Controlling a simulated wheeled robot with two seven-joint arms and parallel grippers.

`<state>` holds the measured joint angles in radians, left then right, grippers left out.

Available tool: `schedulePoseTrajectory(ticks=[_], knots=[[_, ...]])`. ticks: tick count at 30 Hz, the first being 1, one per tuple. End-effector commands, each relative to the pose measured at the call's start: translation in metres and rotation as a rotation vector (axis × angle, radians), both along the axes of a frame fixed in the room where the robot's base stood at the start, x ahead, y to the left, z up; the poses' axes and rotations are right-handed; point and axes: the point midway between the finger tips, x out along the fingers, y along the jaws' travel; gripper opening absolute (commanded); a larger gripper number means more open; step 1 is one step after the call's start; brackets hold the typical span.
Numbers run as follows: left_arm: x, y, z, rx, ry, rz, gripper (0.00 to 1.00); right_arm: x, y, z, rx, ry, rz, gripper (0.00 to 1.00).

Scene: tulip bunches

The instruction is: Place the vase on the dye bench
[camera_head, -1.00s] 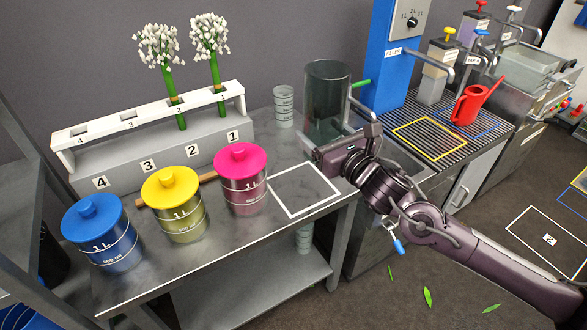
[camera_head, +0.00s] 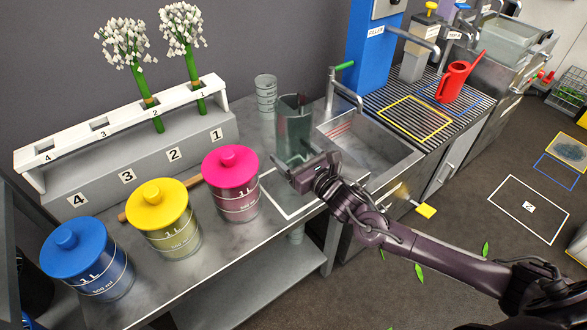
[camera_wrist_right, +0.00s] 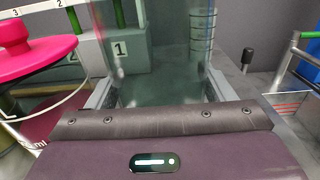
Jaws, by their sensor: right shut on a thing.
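The vase (camera_head: 293,122), a clear greenish glass cylinder, stands upright in my right gripper (camera_head: 297,165) above the back right of the grey steel bench (camera_head: 205,268). In the right wrist view the vase (camera_wrist_right: 155,50) fills the space between the two fingers (camera_wrist_right: 158,98), which are shut on it. A white square outline (camera_head: 274,200) is marked on the bench, partly covered by my gripper and the vase. I cannot tell whether the vase's base touches the bench. My left gripper is not in view.
Pink (camera_head: 231,187), yellow (camera_head: 163,220) and blue (camera_head: 88,262) lidded pots stand left of the outline. A numbered rack (camera_head: 120,160) with two white tulip bunches is behind. A glass beaker (camera_head: 265,95) stands behind the vase. A sink (camera_head: 370,150) with a tap lies right.

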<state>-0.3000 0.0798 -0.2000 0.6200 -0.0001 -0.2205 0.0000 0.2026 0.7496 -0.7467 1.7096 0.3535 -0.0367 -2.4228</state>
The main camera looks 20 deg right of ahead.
Motion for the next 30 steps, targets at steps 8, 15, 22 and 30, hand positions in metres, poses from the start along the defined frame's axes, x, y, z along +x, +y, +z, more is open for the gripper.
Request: schedulePoseTrajectory(ticks=[8, 15, 22, 30], knots=[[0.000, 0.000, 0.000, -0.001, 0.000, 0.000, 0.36, 0.001, 0.000, -0.028, 0.002, -0.003, -0.002, 0.41], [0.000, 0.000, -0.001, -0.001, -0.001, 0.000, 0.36, 0.001, 0.000, -0.057, 0.002, -0.005, -0.001, 0.41], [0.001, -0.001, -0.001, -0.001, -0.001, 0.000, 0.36, 0.001, 0.000, -0.058, 0.002, -0.007, 0.000, 0.41], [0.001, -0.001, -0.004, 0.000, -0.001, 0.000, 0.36, 0.000, 0.000, -0.063, 0.001, -0.002, 0.000, 0.89]])
